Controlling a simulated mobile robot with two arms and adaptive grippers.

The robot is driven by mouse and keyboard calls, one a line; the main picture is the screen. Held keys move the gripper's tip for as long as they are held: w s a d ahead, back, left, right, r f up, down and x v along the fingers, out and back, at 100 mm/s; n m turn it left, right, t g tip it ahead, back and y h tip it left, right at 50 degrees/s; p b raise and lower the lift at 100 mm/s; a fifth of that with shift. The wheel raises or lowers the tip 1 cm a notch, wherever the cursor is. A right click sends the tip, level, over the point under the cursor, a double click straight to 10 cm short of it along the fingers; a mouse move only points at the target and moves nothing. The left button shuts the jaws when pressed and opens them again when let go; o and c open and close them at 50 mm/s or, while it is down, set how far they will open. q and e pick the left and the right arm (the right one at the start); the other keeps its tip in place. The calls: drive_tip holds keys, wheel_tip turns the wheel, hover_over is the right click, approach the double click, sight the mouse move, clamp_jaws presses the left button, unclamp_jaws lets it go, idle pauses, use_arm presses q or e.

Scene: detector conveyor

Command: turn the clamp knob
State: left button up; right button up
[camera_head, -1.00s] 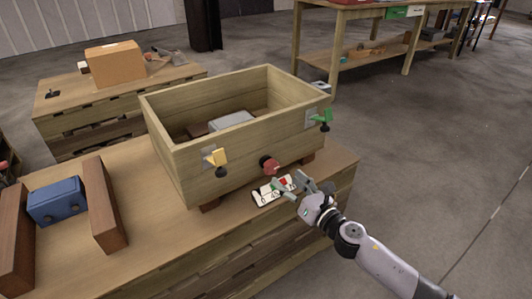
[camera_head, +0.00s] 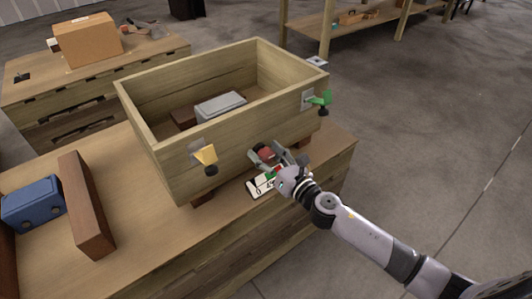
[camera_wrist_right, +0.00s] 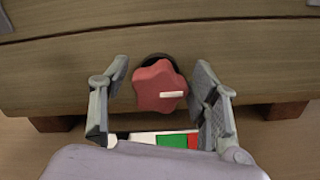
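The clamp knob is a red, lobed knob (camera_head: 267,153) on the lower front wall of the wooden box (camera_head: 240,128). In the right wrist view the knob (camera_wrist_right: 160,86) shows a white mark pointing right, with a dark round base behind it. My right gripper (camera_head: 272,160) is in front of the knob. In the wrist view its two fingers (camera_wrist_right: 160,95) are spread, one on each side of the knob, with a gap visible on both sides. My left gripper is in neither view.
A card with green and red areas (camera_head: 262,185) lies below the knob on the workbench (camera_head: 140,225). A blue block (camera_head: 33,202) sits among brown boards at left.

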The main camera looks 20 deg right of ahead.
drive_tip(key=c, duration=1)
drive_tip(key=m, duration=0.3)
drive_tip(key=shift+m+p, duration=0.3)
drive_tip(key=shift+p, duration=0.05)
drive_tip(key=shift+d+m, duration=0.1)
drive_tip(key=shift+m, duration=0.4)
drive_tip(key=m+p, duration=0.2)
drive_tip(key=m, duration=0.4)
drive_tip(key=shift+w+d, duration=0.1)
drive_tip(key=m+p, duration=0.2)
drive_tip(key=m, duration=0.3)
drive_tip(key=shift+f+p, duration=0.2)
drive_tip(key=shift+p, duration=0.1)
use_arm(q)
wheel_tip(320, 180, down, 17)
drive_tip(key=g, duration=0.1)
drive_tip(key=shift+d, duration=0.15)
use_arm(e)
drive_tip(key=shift+m, duration=0.7)
